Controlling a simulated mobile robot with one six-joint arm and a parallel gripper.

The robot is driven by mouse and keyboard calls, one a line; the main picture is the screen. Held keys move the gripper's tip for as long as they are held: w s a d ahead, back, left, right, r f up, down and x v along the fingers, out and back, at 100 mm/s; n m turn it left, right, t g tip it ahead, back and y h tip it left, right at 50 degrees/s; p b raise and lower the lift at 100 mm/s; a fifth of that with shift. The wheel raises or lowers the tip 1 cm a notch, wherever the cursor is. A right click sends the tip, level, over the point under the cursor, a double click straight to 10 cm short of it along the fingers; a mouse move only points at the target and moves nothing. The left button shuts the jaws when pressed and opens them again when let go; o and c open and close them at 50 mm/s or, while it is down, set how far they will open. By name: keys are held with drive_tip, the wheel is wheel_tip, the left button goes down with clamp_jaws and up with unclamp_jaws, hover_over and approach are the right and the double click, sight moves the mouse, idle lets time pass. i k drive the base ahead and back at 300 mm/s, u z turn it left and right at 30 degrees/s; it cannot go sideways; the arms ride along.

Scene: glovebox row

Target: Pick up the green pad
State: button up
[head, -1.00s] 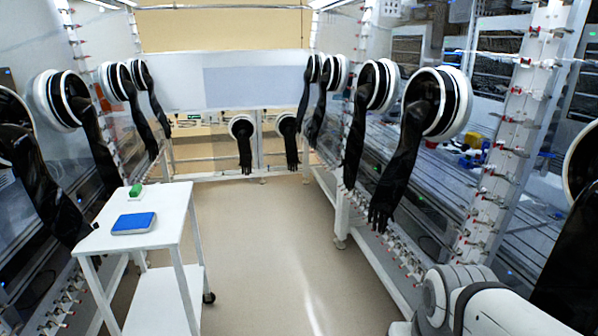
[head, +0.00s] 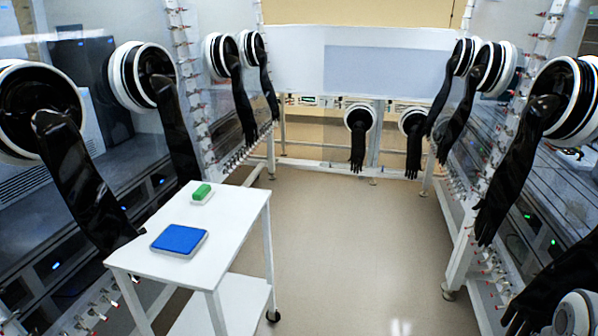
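A small green pad (head: 202,191) lies toward the back of the white cart's top (head: 235,213), at the left of the head view. It seems to rest on a thin pale base. A larger blue pad (head: 179,239) with a grey rim lies nearer on the same top, apart from the green one. My gripper is not in view. Only a piece of my arm shows at the bottom right corner.
Glovebox walls with hanging black gloves line both sides; one glove (head: 80,185) hangs close to the cart's left edge. A lower shelf (head: 225,305) and casters are under the cart. The floor (head: 345,240) right of the cart is clear.

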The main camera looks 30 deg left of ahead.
sight(201, 196)
drive_tip(key=u, duration=0.35)
drive_tip(key=i, duration=1.5)
drive_tip(key=u, duration=1.65)
drive_tip(key=i, duration=1.35)
drive_tip(key=u, duration=0.75)
